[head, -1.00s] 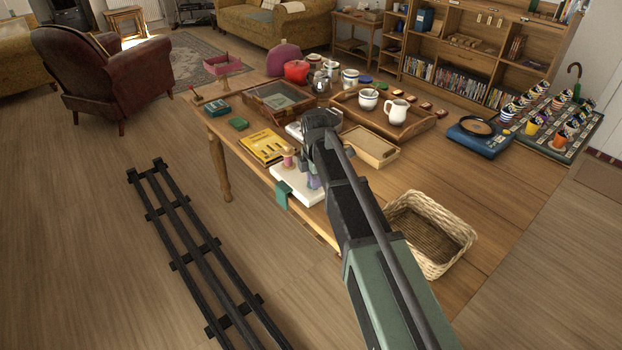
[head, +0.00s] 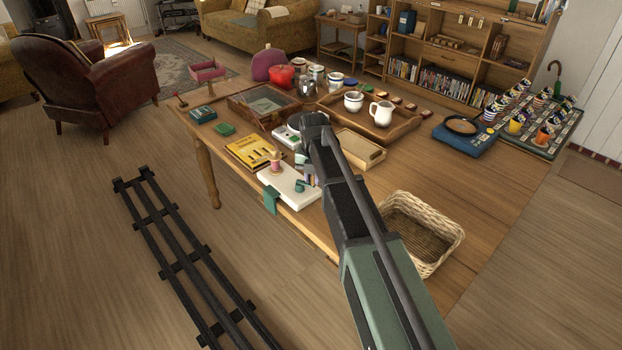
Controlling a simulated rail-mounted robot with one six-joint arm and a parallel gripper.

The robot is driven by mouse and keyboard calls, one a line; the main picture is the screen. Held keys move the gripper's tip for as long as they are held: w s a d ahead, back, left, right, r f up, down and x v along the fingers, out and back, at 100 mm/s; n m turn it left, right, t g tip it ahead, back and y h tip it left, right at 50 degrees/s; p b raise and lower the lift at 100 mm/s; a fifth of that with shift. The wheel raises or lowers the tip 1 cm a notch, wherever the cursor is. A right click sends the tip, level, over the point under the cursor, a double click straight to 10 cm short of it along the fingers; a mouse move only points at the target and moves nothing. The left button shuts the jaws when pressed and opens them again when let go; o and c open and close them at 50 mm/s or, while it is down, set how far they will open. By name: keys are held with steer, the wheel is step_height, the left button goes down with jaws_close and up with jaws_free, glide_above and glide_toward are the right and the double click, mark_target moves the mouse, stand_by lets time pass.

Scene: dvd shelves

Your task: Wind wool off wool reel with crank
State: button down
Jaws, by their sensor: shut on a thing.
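A white base board (head: 279,181) lies at the table's near edge, with a small pink spool (head: 275,162) standing upright on it. A small green piece (head: 300,186), perhaps the wool reel, sits on the board's right part. A green cloth-like strip (head: 271,201) hangs over the front edge. My gripper (head: 312,177) points down at the board's right end, partly behind my own arm. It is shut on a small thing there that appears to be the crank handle. The handle and the fingertips are too small and covered to make out clearly.
A yellow box (head: 254,150) lies left of the board. A shallow wooden tray (head: 360,149) lies behind my arm, and a wicker basket (head: 446,247) stands to its right. A larger tray (head: 410,132) with white jugs is farther back.

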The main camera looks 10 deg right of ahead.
steer(key=shift+w+d+n, duration=0.2)
steer(key=shift+w+n, duration=0.15)
steer(key=shift+n, duration=0.65)
steer(key=c, duration=1.1)
jaws_free()
steer(key=shift+o, duration=0.2)
step_height(320, 180, up, 11)
steer(key=p, duration=1)
steer(key=shift+p, duration=0.4)
steer(key=shift+f, duration=0.1)
